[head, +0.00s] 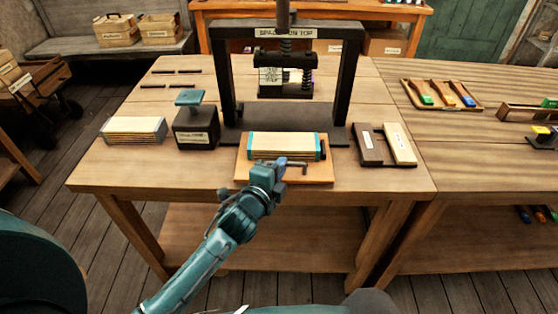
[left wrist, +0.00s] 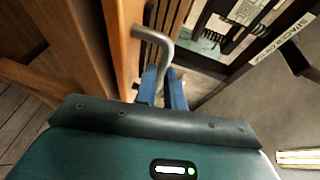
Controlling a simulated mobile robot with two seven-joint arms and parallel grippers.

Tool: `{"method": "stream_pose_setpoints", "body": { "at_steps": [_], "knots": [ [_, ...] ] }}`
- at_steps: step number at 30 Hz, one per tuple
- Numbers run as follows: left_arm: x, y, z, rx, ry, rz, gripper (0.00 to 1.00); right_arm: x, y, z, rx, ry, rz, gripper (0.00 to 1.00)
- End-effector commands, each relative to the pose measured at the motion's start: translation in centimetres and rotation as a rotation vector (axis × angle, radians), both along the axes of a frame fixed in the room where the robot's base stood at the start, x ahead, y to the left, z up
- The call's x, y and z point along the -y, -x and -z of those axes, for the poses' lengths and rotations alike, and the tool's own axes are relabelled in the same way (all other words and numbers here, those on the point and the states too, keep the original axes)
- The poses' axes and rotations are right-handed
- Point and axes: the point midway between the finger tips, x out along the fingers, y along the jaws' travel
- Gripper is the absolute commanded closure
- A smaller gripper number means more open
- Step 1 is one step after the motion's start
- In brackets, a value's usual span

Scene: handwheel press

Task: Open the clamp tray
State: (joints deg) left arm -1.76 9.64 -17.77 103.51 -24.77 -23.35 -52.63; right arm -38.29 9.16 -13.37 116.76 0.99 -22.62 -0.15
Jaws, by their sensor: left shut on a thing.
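The clamp tray (head: 252,173) is a light wooden board on the table in front of the black press. A block of stacked slats with teal edges (head: 283,146) lies on it, with a dark part at its right end. A grey bent handle (head: 299,163) shows at the tray's front; it also shows in the left wrist view (left wrist: 163,47). My left gripper (head: 281,163) is at the handle, its blue fingers (left wrist: 164,88) shut on it. The fingers hide part of the handle. My right gripper is not in view.
The press frame (head: 228,80) stands behind the tray. A dark block with a teal-topped stamp (head: 195,126) and a slat stack (head: 133,130) are at the left. Two upright-lying bars (head: 399,144) are close on the right.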

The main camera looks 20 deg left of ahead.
Motion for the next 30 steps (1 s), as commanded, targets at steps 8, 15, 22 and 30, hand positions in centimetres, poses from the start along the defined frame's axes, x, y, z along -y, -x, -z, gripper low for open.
{"method": "stream_pose_setpoints", "body": {
  "at_steps": [8, 15, 22, 30],
  "knots": [
    [0.00, 0.26, -0.01, 0.001, -0.001, -0.002, 1.00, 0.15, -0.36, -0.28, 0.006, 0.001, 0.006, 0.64],
    [-0.01, 0.24, -0.03, 0.001, -0.001, -0.002, 0.87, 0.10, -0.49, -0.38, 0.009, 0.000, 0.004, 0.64],
    [0.02, 0.23, -0.04, 0.001, -0.001, -0.001, 0.68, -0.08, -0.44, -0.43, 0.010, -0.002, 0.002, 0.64],
    [0.03, 0.38, -0.05, 0.001, -0.001, 0.000, 0.67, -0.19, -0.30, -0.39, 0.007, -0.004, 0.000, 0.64]
  ]
}}
